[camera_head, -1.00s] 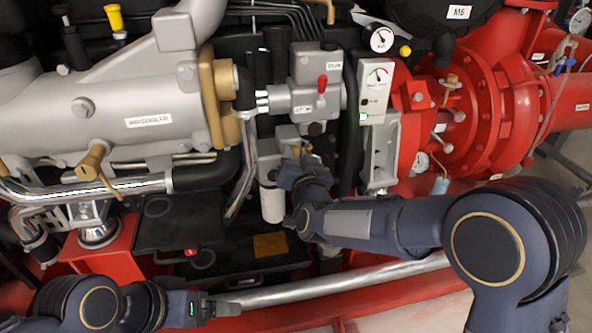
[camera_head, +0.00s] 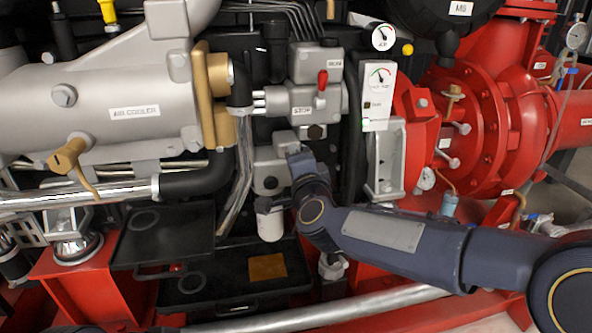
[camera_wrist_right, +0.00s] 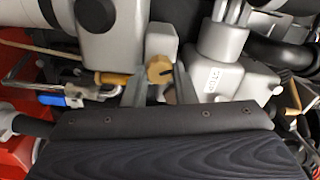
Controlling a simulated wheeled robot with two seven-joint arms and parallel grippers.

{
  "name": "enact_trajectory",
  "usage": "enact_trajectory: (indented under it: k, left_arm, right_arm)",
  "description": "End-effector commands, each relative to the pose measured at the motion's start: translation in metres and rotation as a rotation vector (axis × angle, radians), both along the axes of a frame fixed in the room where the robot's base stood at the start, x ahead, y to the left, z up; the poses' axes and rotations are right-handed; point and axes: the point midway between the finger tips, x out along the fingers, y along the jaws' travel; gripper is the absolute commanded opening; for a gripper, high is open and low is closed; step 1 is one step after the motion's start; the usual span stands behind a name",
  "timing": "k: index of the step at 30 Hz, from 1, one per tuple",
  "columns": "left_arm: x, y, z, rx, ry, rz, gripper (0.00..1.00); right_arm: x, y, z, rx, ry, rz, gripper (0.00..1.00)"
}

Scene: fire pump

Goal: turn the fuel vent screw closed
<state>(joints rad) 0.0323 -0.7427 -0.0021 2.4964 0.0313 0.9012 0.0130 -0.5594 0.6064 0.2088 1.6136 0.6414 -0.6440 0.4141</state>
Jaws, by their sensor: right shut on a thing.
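The fuel vent screw appears to be the brass knob (camera_wrist_right: 159,68) with a dark slot, seen in the right wrist view between my finger ends. My right gripper (camera_wrist_right: 160,84) is shut on it, one grey finger on each side. The lower part of the knob and the exact contact are partly hidden. In the head view my right wrist reaches up to the grey block (camera_head: 268,172) below the grey housing and covers the screw and fingertips. My left gripper is not in view; only a dark sliver of my left arm shows at the bottom edge.
A white filter canister (camera_head: 270,224) hangs just left of my right wrist. A gauge panel (camera_head: 378,95) and red pump casing (camera_head: 490,130) stand to the right. A silver pipe (camera_head: 320,312) crosses low in front. The air cooler (camera_head: 110,105) fills the left.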

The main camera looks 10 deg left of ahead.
Motion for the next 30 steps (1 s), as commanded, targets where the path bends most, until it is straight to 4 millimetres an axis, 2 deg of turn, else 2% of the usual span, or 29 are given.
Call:
enact_trajectory:
  k: [1,3,15,30]
  left_arm:
    - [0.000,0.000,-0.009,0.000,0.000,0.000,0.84]
    - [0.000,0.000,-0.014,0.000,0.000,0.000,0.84]
    - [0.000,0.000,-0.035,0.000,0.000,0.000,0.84]
    - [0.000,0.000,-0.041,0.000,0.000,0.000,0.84]
  right_arm:
    - [0.001,-0.001,-0.004,0.043,0.015,-0.002,0.02]
    - [0.001,-0.001,-0.004,0.101,0.039,-0.002,0.02]
    - [0.000,0.000,-0.003,0.360,0.150,-0.001,0.02]
    - [0.001,-0.001,-0.002,0.459,0.192,-0.003,0.02]
